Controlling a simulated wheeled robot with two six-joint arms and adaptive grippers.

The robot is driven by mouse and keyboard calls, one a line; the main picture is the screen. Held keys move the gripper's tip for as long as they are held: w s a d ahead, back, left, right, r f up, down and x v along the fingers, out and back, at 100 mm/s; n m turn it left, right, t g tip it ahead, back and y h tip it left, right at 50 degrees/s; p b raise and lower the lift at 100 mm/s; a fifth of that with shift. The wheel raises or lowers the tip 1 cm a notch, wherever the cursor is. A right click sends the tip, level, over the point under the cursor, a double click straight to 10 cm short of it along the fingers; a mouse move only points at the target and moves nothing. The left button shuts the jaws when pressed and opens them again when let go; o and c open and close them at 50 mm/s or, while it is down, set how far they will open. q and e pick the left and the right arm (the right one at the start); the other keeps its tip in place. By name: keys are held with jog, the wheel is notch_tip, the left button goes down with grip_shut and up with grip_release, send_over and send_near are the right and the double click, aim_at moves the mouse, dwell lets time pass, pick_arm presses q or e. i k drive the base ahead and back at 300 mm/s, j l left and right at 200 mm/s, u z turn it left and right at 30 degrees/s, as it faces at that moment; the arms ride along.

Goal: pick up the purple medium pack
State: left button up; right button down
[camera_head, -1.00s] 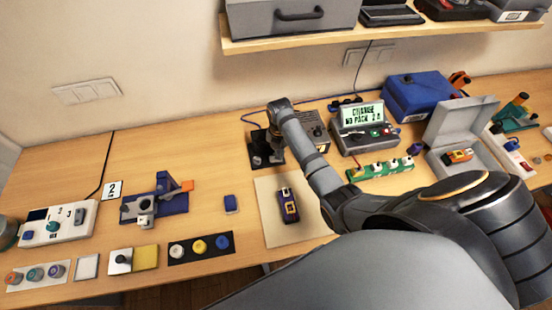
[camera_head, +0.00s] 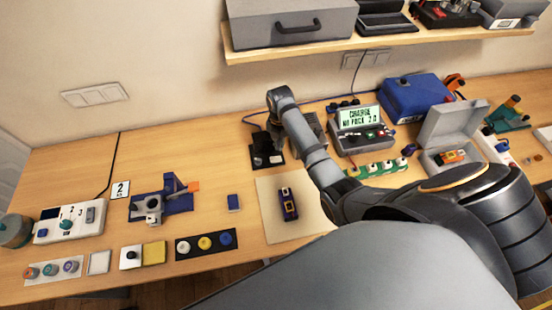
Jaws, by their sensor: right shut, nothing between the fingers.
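A dark purple pack (camera_head: 289,205) with yellow-orange parts lies on the beige mat (camera_head: 309,222) at the middle of the bench. Nothing is touching it. My right arm comes in from the right and bends down behind the mat. Its gripper (camera_head: 274,137) is small and dark in this view, shut and empty, above and behind the pack and well apart from it. It shows against a black stand (camera_head: 262,158), so its fingertips are hard to make out. My left gripper is not in view.
A charger (camera_head: 361,119) with a green screen reading "CHARGE NO PACK" stands behind my right arm. A green strip (camera_head: 376,168) and an open grey case (camera_head: 452,124) are to the right. A small blue block (camera_head: 234,202) and a blue fixture (camera_head: 176,194) are left of the mat.

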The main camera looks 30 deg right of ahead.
aim_at(286, 199)
jog(key=k, duration=1.5)
